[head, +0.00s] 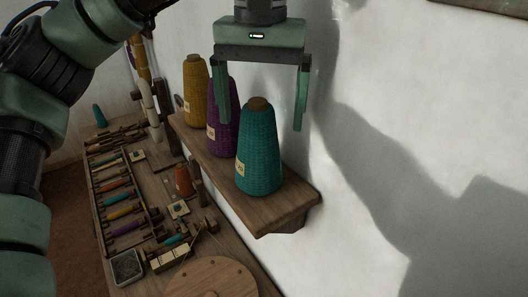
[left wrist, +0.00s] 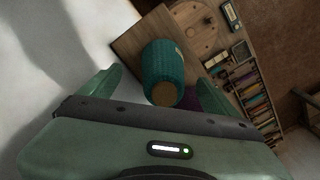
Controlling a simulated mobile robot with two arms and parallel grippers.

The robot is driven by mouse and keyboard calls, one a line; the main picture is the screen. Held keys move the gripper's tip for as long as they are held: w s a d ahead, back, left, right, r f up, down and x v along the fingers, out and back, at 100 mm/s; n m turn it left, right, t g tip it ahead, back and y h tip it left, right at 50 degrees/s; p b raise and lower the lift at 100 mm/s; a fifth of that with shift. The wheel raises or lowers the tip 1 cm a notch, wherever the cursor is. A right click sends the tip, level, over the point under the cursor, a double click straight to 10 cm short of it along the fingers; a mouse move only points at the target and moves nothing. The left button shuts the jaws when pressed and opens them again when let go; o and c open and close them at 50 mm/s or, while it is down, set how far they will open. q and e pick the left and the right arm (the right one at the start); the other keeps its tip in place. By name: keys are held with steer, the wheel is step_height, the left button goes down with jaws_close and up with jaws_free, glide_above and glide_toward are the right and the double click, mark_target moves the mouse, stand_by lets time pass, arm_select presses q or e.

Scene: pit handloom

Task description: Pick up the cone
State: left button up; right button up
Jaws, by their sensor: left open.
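A teal yarn cone (head: 259,150) stands upright at the near end of a wooden wall shelf (head: 283,208). A purple cone (head: 223,117) and a mustard yellow cone (head: 195,90) stand behind it in a row. My left gripper (head: 262,108) is open and empty, pointing down, with its fingers spread either side of the teal cone's top. In the left wrist view the teal cone (left wrist: 165,75) lies between the open fingers (left wrist: 160,86), and its brown tip faces the camera. A bit of the purple cone (left wrist: 190,98) shows beside it. My right gripper is not in view.
The white wall (head: 420,120) stands close on the right.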

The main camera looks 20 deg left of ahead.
mark_target(262, 140)
arm_select(q)
steer(key=shift+s+f, duration=0.1)
steer(key=shift+f, duration=0.75)
steer(key=f, duration=0.2)
steer(key=w+f+p, duration=0.1)
steer(key=f, duration=0.1)
steer(key=shift+f, duration=0.1)
steer(key=shift+s+f, duration=0.1)
steer(key=shift+f, duration=0.1)
steer(key=c, duration=1.7)
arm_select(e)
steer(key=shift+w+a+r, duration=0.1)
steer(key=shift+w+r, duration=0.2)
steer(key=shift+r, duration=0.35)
